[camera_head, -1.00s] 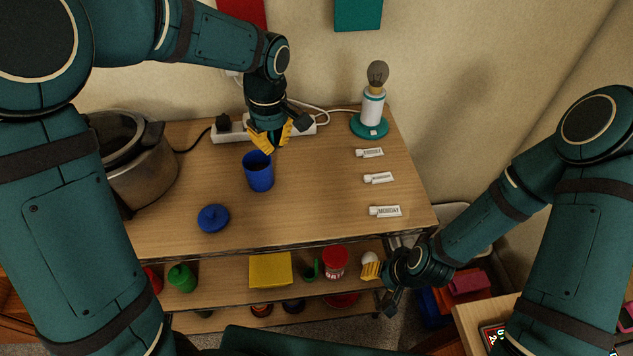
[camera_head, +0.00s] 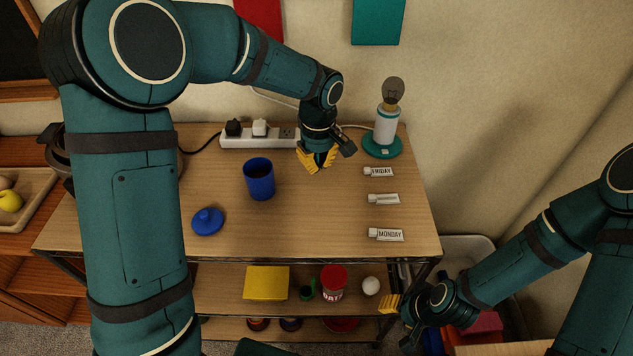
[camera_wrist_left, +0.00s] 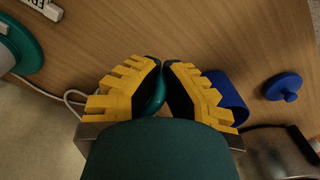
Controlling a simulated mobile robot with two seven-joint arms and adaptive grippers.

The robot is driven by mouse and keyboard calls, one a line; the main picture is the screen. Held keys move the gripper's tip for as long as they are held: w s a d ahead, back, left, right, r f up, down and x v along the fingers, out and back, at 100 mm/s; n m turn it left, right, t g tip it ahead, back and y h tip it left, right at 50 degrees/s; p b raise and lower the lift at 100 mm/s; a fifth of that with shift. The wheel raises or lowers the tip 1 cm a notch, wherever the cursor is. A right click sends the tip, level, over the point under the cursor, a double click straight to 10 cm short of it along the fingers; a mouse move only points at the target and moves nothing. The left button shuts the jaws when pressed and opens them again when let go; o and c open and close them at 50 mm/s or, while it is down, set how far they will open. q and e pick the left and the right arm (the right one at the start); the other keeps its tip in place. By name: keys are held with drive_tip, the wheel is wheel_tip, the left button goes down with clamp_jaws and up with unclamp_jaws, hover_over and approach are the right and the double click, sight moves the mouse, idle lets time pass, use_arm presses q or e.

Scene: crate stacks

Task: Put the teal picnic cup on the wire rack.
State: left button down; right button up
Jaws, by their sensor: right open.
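My left gripper (camera_head: 317,163) is over the back right part of the wooden table, shut on a small teal thing that looks like the teal picnic cup (camera_head: 320,158). In the left wrist view, a curved teal piece of the cup (camera_wrist_left: 154,97) shows between the yellow fingers (camera_wrist_left: 163,65); the fingers hide much of the rest. My right gripper (camera_head: 388,303) is open and empty, low at the right beside the table's lower shelf. I cannot make out the wire rack in either view.
A blue cup (camera_head: 260,182) and blue lid (camera_head: 208,222) stand on the table (camera_head: 300,225). A power strip (camera_head: 265,140), a lamp (camera_head: 385,130) and labels lie around the back and right.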

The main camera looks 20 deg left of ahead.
use_arm(q)
wheel_tip(320, 180, down, 6)
drive_tip(key=shift+r+b, duration=0.25)
drive_tip(key=shift+b, duration=0.2)
drive_tip(key=shift+d, duration=0.1)
drive_tip(key=c, duration=1.6)
unclamp_jaws()
drive_tip(key=shift+f, duration=0.15)
drive_tip(key=o, duration=0.5)
drive_tip(key=shift+c, duration=0.2)
